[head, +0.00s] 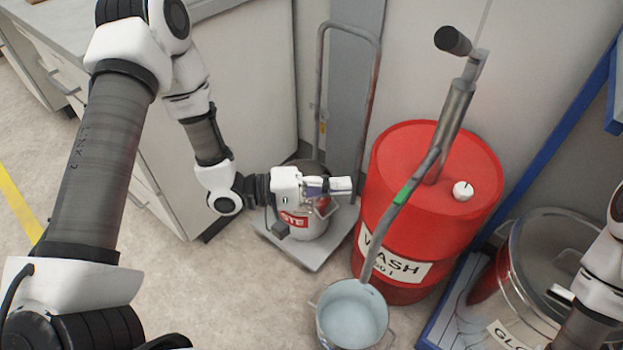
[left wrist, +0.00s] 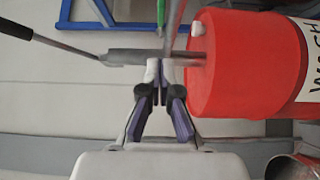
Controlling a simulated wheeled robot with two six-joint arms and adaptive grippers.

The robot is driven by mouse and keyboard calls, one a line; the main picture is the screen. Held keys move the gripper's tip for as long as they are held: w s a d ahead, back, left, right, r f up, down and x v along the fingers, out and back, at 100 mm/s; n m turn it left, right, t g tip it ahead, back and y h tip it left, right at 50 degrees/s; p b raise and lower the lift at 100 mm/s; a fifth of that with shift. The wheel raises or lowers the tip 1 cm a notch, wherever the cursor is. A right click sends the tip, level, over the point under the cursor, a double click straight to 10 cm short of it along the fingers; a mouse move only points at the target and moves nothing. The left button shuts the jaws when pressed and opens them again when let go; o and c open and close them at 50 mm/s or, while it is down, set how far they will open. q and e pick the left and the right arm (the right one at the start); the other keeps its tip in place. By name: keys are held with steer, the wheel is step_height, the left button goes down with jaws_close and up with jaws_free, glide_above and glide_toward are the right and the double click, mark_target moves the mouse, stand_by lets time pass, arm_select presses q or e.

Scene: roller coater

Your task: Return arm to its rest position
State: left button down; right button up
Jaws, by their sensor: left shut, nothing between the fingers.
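My left gripper (head: 341,185) is shut and empty. In the head view it hangs in front of a metal can with a red label, left of the red drum (head: 391,213), and points right toward it. In the left wrist view the closed fingertips (left wrist: 160,72) show in front of the grey pump pipe, and the drum (left wrist: 250,65) is at the right. I cannot tell the exact gap to the pipe.
A hand pump (head: 457,105) with a handle and hose rises from the drum. The hose ends over a metal bucket (head: 352,312) on the floor. The labelled can (head: 303,224) stands on a trolley (head: 322,249). A lidded steel pot (head: 540,270) is at right. Cabinets (head: 235,100) stand behind.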

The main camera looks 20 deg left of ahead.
arm_select(q)
steer(key=p+v, duration=0.1)
steer(key=v, duration=0.3)
steer(key=shift+s+a, duration=0.25)
steer(key=s+d+f+g+y, duration=0.2)
steer(key=s+f+y, duration=0.2)
steer(key=f, duration=0.5)
steer(key=s+d+f+g+y, duration=0.2)
steer(key=s+f+y, duration=0.15)
steer(key=f, duration=0.55)
steer(key=s+a+f+m+g+y, duration=0.1)
steer(key=s+a+f+g+y, duration=0.1)
steer(key=s+a+f+y, duration=0.25)
steer(key=s+a+f+m+g+y, duration=0.2)
steer(key=s+a+m+g+y, duration=0.15)
steer(key=s+a, duration=0.3)
step_height(320, 180, up, 18)
steer(key=p, duration=1.8)
steer(key=shift+s+f+m+t, duration=0.2)
steer(key=shift+s+m+t, duration=0.15)
steer(key=shift+m, duration=0.1)
